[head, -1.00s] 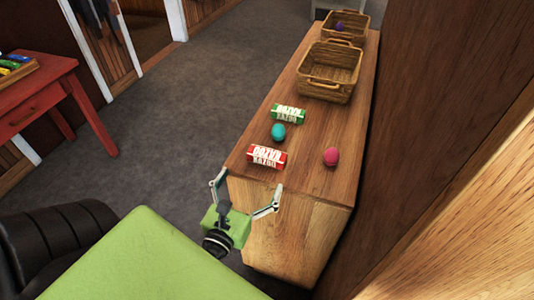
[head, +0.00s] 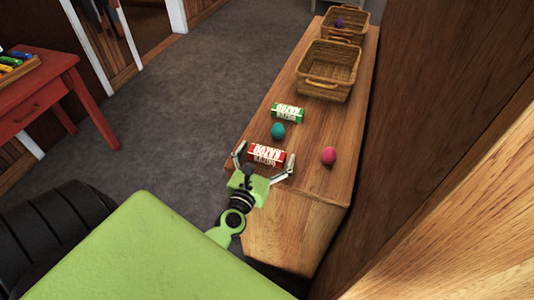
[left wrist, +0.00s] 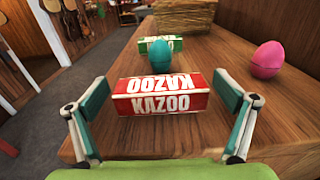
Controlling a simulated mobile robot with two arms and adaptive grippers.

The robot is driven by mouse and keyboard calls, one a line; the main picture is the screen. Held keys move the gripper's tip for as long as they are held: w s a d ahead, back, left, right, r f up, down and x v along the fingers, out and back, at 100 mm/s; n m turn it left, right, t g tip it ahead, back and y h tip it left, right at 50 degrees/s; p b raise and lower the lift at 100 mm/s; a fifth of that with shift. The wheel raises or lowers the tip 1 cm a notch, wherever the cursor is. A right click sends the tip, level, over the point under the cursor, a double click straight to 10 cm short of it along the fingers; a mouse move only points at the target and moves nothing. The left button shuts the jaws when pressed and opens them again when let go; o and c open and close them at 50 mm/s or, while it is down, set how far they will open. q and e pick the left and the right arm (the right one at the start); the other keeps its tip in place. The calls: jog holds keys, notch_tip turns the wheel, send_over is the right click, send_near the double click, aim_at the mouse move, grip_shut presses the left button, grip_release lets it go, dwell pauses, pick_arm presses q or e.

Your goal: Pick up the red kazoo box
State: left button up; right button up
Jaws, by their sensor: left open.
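The red kazoo box (head: 267,154) lies on the near end of the wooden counter, its white KAZOO lettering facing up. It also shows in the left wrist view (left wrist: 160,95), lying crosswise between the fingers. My left gripper (head: 265,162) is open, with one finger beyond each end of the box. In the left wrist view my left gripper (left wrist: 160,128) shows a gap between each finger and the box ends. The box rests on the counter and is not gripped. My right gripper is not in view.
A teal egg (head: 278,131) sits just behind the red box, with a green kazoo box (head: 288,112) beyond it. A pink egg (head: 329,156) is to the right. Wicker baskets (head: 328,72) stand farther back on the counter (head: 322,184). A wooden wall borders the right side.

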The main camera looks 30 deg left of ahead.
pick_arm(q)
jog(key=c, duration=1)
